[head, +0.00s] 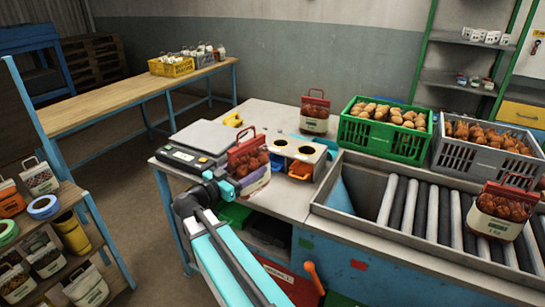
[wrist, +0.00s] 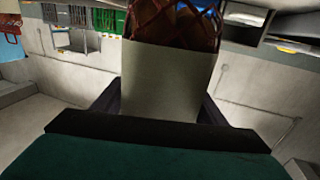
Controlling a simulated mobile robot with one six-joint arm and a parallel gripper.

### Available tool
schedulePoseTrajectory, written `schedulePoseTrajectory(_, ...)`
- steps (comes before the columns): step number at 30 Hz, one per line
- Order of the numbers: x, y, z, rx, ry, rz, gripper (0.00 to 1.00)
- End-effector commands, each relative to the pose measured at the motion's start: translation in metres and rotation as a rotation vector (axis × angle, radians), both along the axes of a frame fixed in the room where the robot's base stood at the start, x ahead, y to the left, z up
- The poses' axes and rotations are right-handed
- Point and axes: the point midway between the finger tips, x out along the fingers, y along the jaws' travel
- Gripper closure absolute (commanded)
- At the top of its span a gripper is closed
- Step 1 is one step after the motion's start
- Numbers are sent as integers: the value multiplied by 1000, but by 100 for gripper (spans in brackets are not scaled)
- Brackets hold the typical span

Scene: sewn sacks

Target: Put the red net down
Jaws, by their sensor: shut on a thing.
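The red net (head: 248,158), a mesh sack of brownish-red produce with a pale label band and a red handle, is upright at the front edge of the worktable (head: 285,204). My gripper (head: 226,188) is shut on its lower part. In the wrist view the pale band of the red net (wrist: 168,85) stands between the dark fingers of my gripper (wrist: 160,110), with red mesh above. I cannot tell whether its base touches anything. A similar red net stands at the back of the worktable (head: 315,115), and another is on the roller conveyor (head: 499,206).
A scale (head: 195,142) lies left of the held net, and a stand with two round holes (head: 296,152) lies right. A green crate (head: 384,134) and a grey crate (head: 487,152) are full of produce. Shelves with sacks (head: 45,240) stand at left. Some bare tabletop shows behind the scale.

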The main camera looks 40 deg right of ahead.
Motion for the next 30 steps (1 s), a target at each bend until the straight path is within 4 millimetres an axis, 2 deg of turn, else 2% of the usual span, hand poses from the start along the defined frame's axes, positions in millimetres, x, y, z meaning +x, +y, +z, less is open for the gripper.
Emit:
schedulePoseTrajectory(1,3,16,-3,-4,0,28,88)
schedulePoseTrajectory(3,7,35,-10,-2,1,64,88)
schedulePoseTrajectory(14,18,132,-53,6,3,243,88)
schedulePoseTrajectory(21,17,195,-101,13,6,361,88)
schedulePoseTrajectory(30,12,236,-152,19,7,440,88)
